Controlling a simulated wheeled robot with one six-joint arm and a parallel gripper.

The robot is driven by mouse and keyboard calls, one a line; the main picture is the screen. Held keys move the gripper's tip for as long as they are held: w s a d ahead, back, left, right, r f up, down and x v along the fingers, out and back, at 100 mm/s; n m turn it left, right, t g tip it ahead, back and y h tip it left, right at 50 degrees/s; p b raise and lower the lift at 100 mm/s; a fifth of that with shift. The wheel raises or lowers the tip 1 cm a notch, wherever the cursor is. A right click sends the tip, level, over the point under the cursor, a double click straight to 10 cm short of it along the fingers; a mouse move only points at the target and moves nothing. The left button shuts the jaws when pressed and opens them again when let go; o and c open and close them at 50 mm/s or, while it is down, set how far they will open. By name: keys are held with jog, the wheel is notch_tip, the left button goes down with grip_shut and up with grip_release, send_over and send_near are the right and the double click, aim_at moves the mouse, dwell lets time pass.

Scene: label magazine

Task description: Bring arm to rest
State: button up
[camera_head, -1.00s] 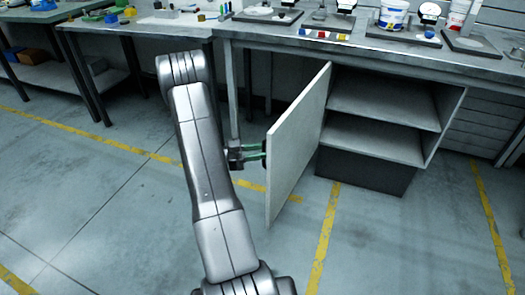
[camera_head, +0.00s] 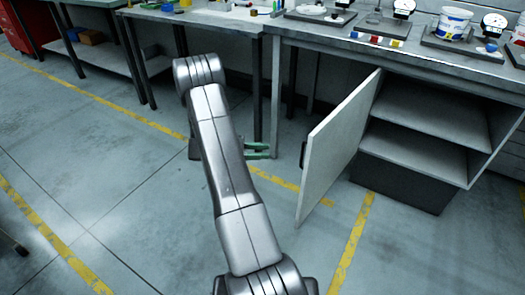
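My arm (camera_head: 226,170) reaches forward from the bottom of the view. My gripper (camera_head: 268,151) shows behind it as two green fingers with a gap between them. It is open and empty. Its fingertips point right towards the cabinet door (camera_head: 338,150), with a clear gap between them and the door. The gripper's body is partly hidden by my arm. The door stands wide open, and a small dark handle (camera_head: 303,151) shows at its left edge.
The open cabinet has empty shelves (camera_head: 415,145) under a workbench (camera_head: 400,52) carrying gauges, a white tub (camera_head: 454,23) and small coloured items. Another bench (camera_head: 215,20) stands at upper left, with a red cabinet (camera_head: 32,22) beyond.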

jog(key=d+b, duration=0.1)
jog(key=d, duration=1.2)
jog(key=shift+d, duration=0.35)
jog(key=shift+s, duration=0.1)
